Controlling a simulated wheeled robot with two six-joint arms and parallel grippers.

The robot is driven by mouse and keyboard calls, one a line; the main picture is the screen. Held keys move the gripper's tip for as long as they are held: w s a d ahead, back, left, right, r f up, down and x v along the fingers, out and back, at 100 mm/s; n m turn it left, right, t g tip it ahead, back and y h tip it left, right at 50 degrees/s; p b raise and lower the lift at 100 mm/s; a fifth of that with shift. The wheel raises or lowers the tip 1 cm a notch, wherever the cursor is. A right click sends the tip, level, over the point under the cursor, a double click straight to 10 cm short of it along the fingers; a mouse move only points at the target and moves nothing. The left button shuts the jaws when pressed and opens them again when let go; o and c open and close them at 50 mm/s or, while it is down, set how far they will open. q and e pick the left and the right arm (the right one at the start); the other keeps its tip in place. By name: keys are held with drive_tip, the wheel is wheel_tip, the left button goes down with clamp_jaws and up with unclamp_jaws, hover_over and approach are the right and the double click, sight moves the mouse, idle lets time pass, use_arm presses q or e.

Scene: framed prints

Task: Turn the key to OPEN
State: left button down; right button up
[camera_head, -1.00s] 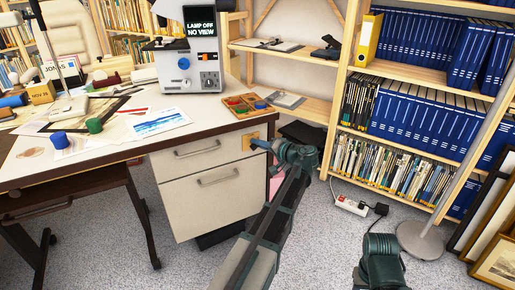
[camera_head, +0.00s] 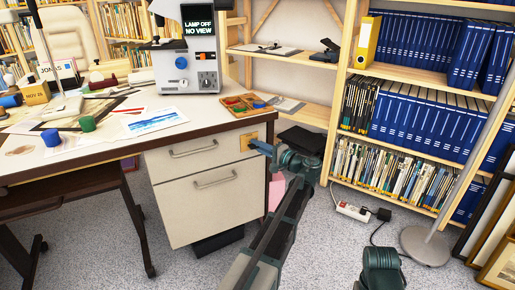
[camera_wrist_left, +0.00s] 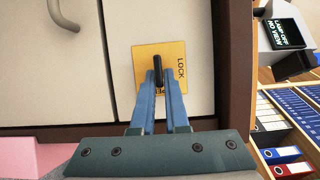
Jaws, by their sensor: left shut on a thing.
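A yellow lock plate (camera_head: 249,141) is on the upper right of the desk's drawer front. In the left wrist view the plate (camera_wrist_left: 143,58) carries the word LOCK at its right and a partly hidden word, likely OPEN, at its lower edge. A black key (camera_wrist_left: 157,66) stands out of its middle, its long side running up and down in that view. My left gripper (camera_head: 262,147) is at the plate. In the left wrist view its blue fingers (camera_wrist_left: 159,80) are shut on the key, one on each side. My right gripper is not in view.
The desk (camera_head: 115,145) has a dark edge above the drawers. Bookshelves (camera_head: 430,75) fill the right. A lamp base (camera_head: 426,246) and framed prints (camera_head: 495,235) are at lower right.

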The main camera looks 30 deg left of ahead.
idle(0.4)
use_arm(q)
drive_tip(key=c, duration=1)
unclamp_jaws()
drive_tip(key=shift+o, duration=0.2)
drive_tip(key=shift+d, duration=0.1)
drive_tip(key=s+d, duration=0.2)
drive_tip(key=d, duration=1.1)
drive_tip(key=shift+s+d, duration=0.2)
drive_tip(key=shift+s, duration=0.1)
drive_tip(key=shift+f, duration=0.1)
